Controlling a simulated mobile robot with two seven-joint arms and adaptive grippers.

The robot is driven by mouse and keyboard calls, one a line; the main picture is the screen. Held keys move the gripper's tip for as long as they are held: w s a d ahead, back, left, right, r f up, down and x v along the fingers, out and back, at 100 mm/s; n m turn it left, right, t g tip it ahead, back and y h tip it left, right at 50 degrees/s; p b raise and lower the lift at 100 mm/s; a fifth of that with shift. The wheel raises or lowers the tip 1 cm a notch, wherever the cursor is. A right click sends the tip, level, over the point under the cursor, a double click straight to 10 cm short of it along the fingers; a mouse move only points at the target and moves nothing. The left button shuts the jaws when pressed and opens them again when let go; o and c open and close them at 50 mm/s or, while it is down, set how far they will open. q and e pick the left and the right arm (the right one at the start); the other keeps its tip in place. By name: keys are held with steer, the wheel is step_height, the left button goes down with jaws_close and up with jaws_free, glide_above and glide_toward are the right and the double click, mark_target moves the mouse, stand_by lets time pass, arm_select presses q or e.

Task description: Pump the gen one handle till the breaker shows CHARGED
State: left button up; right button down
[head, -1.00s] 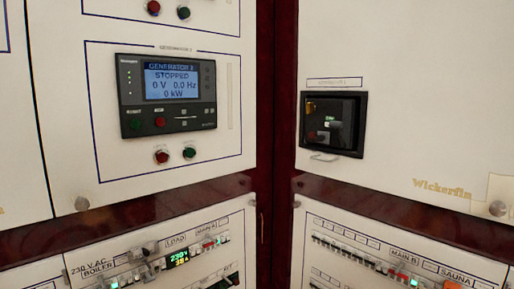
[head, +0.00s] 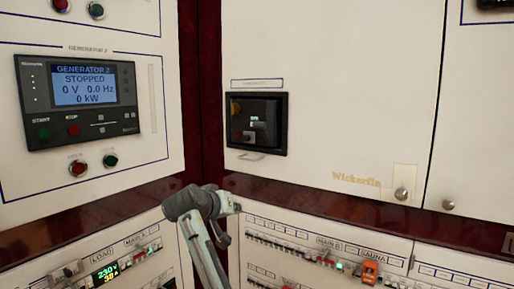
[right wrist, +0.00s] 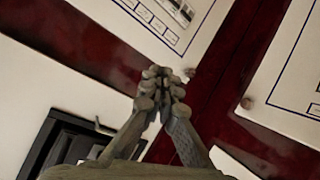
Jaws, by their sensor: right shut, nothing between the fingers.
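The window text is too small to read. A light handle (head: 250,155) sticks out just below it. My right gripper (head: 231,206) is below the breaker, apart from the handle. In the right wrist view its fingers (right wrist: 163,86) are shut together and empty; the dark breaker frame (right wrist: 70,145) and handle (right wrist: 103,127) show at lower left. My left gripper is out of view.
A generator 2 controller (head: 78,100) at left reads STOPPED, 0 V, 0.0 Hz, 0 kW. Red and green buttons (head: 110,160) sit below it. Lower panels carry breaker rows (head: 330,258) and a dark red rail (head: 300,197) runs above them.

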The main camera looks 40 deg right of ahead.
mark_target(258, 123)
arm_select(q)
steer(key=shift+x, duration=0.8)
arm_select(e)
steer(key=s+r+m+h, duration=0.2)
steer(key=r+m, duration=0.1)
steer(key=r, duration=1.2)
steer(key=s+r+m+g+h, duration=0.1)
steer(key=r+m, duration=0.3)
steer(key=r, duration=1.1)
steer(key=shift+s+a+r+g+h, duration=0.15)
steer(key=shift+s+g+h, duration=0.2)
steer(key=shift+s, duration=0.2)
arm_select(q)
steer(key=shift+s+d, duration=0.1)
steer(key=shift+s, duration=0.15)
